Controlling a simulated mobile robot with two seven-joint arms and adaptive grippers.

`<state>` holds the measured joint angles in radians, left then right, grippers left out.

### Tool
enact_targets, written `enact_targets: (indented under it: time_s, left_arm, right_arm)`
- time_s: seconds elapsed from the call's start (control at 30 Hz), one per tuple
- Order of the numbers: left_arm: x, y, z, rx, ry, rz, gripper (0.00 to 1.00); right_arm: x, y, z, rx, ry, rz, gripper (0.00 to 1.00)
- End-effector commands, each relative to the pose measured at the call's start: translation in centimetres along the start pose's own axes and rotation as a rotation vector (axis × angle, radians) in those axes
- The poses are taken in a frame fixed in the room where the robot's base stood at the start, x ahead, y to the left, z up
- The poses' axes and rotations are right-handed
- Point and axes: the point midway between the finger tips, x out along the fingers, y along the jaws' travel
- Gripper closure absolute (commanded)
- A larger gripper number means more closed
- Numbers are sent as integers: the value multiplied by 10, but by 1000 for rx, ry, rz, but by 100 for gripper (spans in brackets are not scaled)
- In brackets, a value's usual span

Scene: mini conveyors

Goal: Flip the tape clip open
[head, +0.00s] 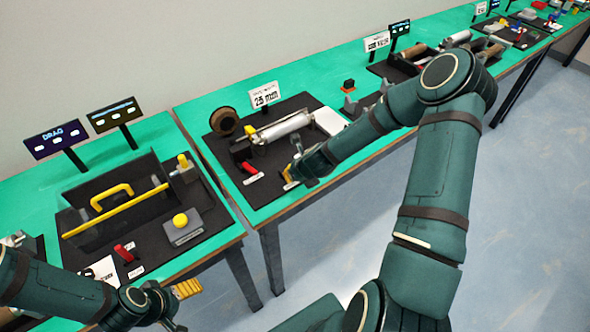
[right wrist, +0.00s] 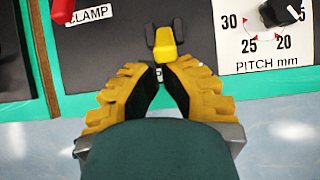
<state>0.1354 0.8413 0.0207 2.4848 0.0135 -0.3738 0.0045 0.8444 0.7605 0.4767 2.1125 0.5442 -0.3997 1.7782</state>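Whether the tips touch the clip is unclear. In the head view my right gripper (head: 289,174) is at the front of the middle station, and the arm hides the clip there. My left gripper (head: 187,289) shows only partly, at lower left beyond the table edge.
A red lever (head: 250,168) stands left of my right gripper. A silver roller (head: 283,127) and a brown roll (head: 223,121) are behind it. A dial (right wrist: 285,14) on a white pitch plate lies to the right. Floor in front of the tables is clear.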

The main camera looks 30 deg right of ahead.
Motion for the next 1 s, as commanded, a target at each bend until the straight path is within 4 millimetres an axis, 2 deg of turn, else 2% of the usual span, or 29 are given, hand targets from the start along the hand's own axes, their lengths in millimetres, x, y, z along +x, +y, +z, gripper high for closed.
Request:
enact_targets:
  time_s: [0.03,0.23,0.57,1.0]
  left_arm:
    - [-6,2,-1,0,0,1,19]
    - [-13,4,-1,1,-1,3,19]
    - [-10,3,-1,0,-2,2,19]
    - [-15,5,-1,0,-2,2,19]
  right_arm:
    - [-2,1,5,-3,15,-1,100]
    - [-2,0,9,0,12,0,100]
    - [-1,0,22,-1,11,0,100]
    - [-7,0,25,0,11,0,100]
